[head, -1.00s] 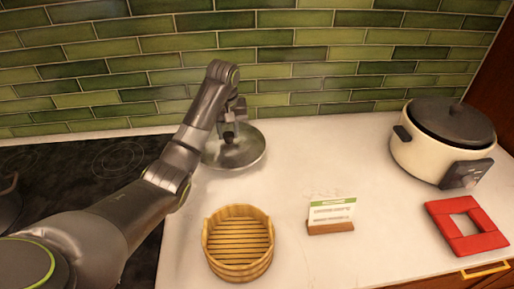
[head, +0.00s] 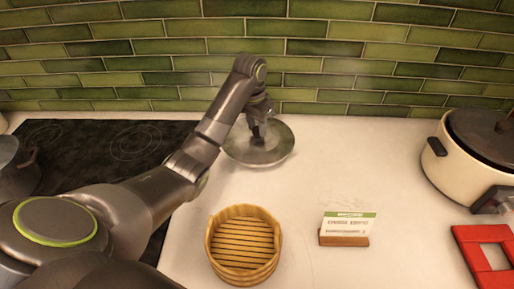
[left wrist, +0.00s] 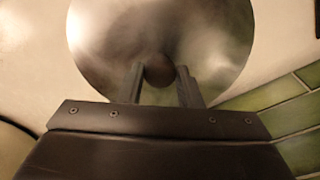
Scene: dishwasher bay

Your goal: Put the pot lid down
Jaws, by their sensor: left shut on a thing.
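The pot lid (head: 268,152) is a round, shiny metal disc at the back of the white counter, near the green tiled wall. It also fills the upper middle of the left wrist view (left wrist: 160,35), with its dark round knob (left wrist: 159,70) between the two fingers. My left gripper (head: 258,132) is above the lid and shut on its knob; it also shows in the left wrist view (left wrist: 161,82). I cannot tell whether the lid touches the counter or hangs just above it. My right gripper is not in view.
A round slatted wooden basket (head: 244,246) stands at the front of the counter. Right of it is a small card in a wooden stand (head: 344,240). A cream cooker (head: 462,158) and a red square frame (head: 467,250) are at right. A black hob (head: 60,165) is at left.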

